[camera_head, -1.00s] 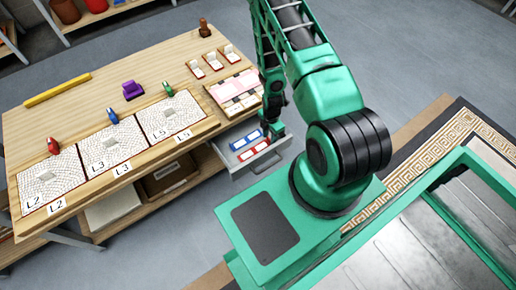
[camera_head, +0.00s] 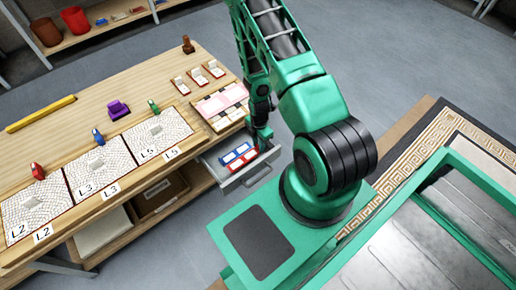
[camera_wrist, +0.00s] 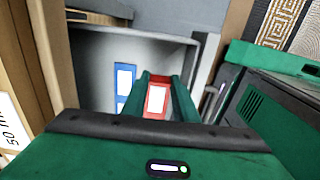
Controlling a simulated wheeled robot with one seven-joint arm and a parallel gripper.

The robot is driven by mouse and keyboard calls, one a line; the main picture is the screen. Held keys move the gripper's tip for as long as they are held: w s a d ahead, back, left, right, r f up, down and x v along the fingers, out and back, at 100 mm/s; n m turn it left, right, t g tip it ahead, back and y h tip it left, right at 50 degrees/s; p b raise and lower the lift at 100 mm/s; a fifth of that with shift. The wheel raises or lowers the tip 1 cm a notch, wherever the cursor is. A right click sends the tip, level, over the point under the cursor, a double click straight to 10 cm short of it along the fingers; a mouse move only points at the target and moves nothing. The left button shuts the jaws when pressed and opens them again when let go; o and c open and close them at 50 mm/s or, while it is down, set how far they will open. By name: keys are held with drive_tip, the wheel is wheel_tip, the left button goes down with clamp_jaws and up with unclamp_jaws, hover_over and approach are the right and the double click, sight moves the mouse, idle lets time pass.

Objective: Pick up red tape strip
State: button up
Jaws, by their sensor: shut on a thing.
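The red tape strip (camera_wrist: 157,97), red with a white label, lies in the open grey drawer (camera_head: 262,172). In the wrist view it is between the two green fingers of my gripper (camera_wrist: 162,88), which is shut on it. The fingers cover its side edges. In the head view the red strip (camera_head: 242,160) shows at the drawer's front, and my gripper (camera_head: 262,142) reaches down at the drawer's right side. A blue tape strip (camera_wrist: 124,86) lies to the left of the red one, apart from my fingers; it also shows in the head view (camera_head: 234,152).
The drawer walls stand close around my gripper. The wooden bench (camera_head: 75,135) to the left carries mosaic panels (camera_head: 103,166), a yellow bar (camera_head: 40,113), a purple object (camera_head: 118,108) and small coloured pieces. Grey floor (camera_head: 330,60) is open behind.

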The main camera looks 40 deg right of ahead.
drive_tip(key=s+a+r, duration=0.2)
drive_tip(key=a+r, duration=0.5)
drive_tip(key=a, duration=0.4)
drive_tip(key=shift+s+a, duration=0.15)
drive_tip(key=shift+a, duration=0.05)
drive_tip(key=shift+r, duration=0.1)
